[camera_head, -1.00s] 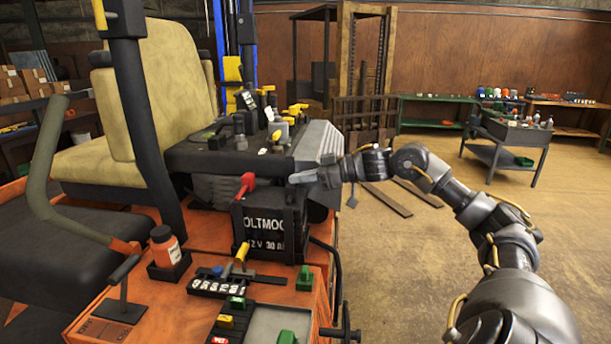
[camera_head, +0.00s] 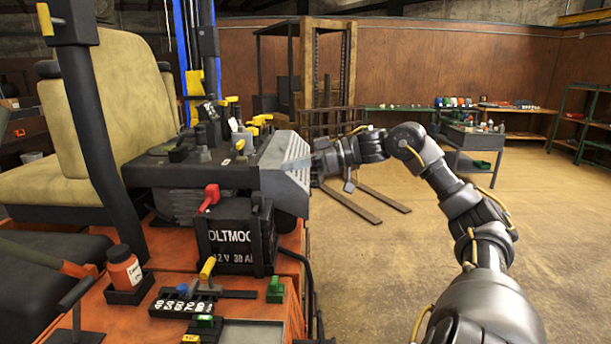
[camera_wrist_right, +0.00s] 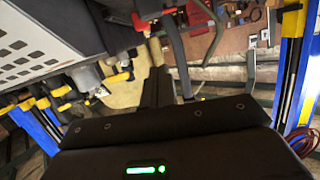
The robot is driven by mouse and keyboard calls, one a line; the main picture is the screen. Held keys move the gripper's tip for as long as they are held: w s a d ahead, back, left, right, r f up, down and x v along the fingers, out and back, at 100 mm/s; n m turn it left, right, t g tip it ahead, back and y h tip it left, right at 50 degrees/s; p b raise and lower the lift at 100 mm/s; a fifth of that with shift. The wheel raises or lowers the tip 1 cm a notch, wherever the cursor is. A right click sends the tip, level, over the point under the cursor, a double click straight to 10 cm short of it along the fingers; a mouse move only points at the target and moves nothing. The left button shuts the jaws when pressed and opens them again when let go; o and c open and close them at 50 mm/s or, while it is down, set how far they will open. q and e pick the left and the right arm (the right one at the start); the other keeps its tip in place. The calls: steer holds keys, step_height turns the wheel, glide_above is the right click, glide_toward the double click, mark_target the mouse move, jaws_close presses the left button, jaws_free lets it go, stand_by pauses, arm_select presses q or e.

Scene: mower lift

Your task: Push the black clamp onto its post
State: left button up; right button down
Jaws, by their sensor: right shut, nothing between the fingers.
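The battery (camera_head: 236,242), a black box with white lettering, sits on the orange machine deck. A red clamp (camera_head: 211,195) is on the left of its top. A small dark shape (camera_head: 257,203) at its top right may be the black clamp; I cannot tell whether it sits on a post, and the post is not distinct. My left gripper is not in view.
Open floor (camera_head: 380,265) lies to the right.

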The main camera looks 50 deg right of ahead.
steer(key=b+v, duration=0.1)
steer(key=v, duration=0.2)
stand_by(0.7)
